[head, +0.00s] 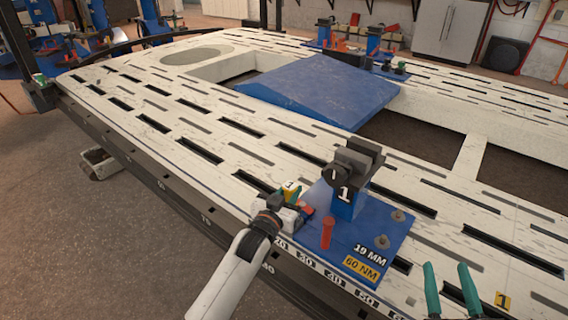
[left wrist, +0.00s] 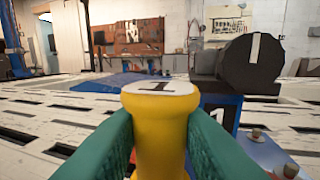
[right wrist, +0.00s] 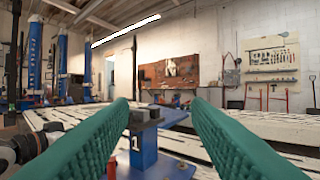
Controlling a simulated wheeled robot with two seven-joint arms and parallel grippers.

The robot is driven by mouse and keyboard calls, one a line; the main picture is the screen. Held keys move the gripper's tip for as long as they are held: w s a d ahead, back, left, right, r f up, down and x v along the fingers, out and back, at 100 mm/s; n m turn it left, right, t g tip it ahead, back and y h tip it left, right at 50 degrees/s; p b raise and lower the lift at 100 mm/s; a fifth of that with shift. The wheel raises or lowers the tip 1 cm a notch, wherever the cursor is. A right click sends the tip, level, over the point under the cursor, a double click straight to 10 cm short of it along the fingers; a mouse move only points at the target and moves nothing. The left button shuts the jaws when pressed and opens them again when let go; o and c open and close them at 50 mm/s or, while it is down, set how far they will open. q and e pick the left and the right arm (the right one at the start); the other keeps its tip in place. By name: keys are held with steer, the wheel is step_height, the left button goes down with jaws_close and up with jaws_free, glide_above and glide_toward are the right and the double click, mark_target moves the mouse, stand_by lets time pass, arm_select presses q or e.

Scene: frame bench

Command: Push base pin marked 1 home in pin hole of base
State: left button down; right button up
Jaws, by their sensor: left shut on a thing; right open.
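The base (head: 395,232) is a blue plate with a blue post marked 1 and a dark clamp on top. The yellow base pin (head: 290,188) has a white top marked 1. My left gripper (head: 285,197) is shut on this pin beside the left edge of the base. In the left wrist view the pin (left wrist: 160,130) stands upright between the green fingers. The pin's lower end and the pin hole are hidden, so I cannot tell how deep it sits. My right gripper (head: 447,268) is open and empty, to the right of the base.
A red upright pin (head: 327,232) stands on the near part of the base, with grey knobs (head: 382,241) to its right. A blue sloped panel (head: 315,88) lies behind.

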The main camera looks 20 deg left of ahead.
arm_select(q)
steer(key=w, duration=0.1)
steer(key=w+a+r, duration=0.1)
steer(key=w, duration=0.1)
steer(key=w+r, duration=0.1)
steer(key=w, duration=0.1)
steer(key=shift+w+a+p, duration=0.15)
steer(key=shift+w+p, duration=0.1)
steer(key=shift+p, duration=0.15)
arm_select(e)
steer(key=f+g, duration=0.1)
steer(key=f, duration=0.1)
steer(key=f+g, duration=0.1)
steer(key=d+f+g+h, duration=0.1)
steer(key=f+g, duration=0.1)
steer(key=shift+s+f, duration=0.1)
steer(key=shift+f, duration=0.2)
arm_select(q)
steer(key=shift+f+b, duration=1.45)
steer(key=shift+f, duration=1.4)
arm_select(e)
step_height(320, 180, up, 10)
steer(key=s+a+t+y, duration=0.1)
steer(key=s+t+y, duration=0.1)
steer(key=t, duration=0.5)
steer(key=shift+t, duration=0.4)
steer(key=shift+r, duration=0.1)
steer(key=shift+w, duration=0.1)
steer(key=shift+w+f+g, duration=0.4)
steer(key=shift+f+g, duration=0.4)
